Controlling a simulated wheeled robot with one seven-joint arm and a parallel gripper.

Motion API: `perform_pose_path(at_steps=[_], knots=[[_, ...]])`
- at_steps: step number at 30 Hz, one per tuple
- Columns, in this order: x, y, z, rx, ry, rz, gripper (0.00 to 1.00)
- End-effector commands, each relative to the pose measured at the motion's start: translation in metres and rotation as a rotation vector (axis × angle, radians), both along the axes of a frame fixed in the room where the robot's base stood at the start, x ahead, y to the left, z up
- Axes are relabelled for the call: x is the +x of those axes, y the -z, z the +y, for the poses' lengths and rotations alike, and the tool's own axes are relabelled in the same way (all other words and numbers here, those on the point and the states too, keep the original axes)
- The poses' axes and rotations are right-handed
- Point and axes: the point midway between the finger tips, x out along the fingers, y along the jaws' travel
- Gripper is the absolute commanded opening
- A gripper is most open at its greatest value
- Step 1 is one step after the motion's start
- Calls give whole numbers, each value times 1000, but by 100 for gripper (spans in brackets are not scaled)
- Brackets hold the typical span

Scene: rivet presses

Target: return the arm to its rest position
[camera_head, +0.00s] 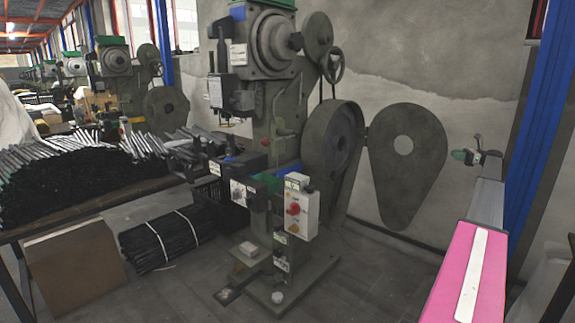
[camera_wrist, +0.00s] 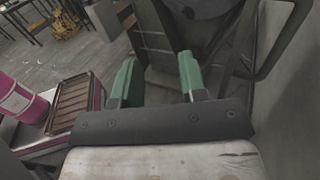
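My arm reaches up on the right of the head view, with a pink link and a grey link. My gripper (camera_head: 461,156) is at its far end, small, in front of the grey wall and right of the press's dark wheel guard. In the wrist view my gripper (camera_wrist: 158,76) shows two green fingertips held well apart. Nothing is held between them; grey metal parts show behind the gap. The rivet press (camera_head: 275,110) stands in the middle of the head view, clear to the left of the gripper.
A control box (camera_head: 300,208) with buttons is on the press front. A table (camera_head: 95,212) at left carries piles of dark rods. A tied bundle (camera_head: 165,238) lies on the floor. A blue post (camera_head: 543,130) stands at far right. A brown slatted tray (camera_wrist: 73,104) shows in the wrist view.

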Motion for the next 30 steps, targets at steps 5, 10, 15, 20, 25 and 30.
perform_pose_path(at_steps=[5,10,15,20,25,30], knots=[[-1,12,27,-29,-2,-5,39],[-2,27,57,-68,-4,-13,39],[-5,50,100,-125,-11,-26,39],[-13,78,156,-206,-25,-47,39],[-37,125,247,-350,-68,-94,39],[-74,175,340,-527,-145,-167,39]])
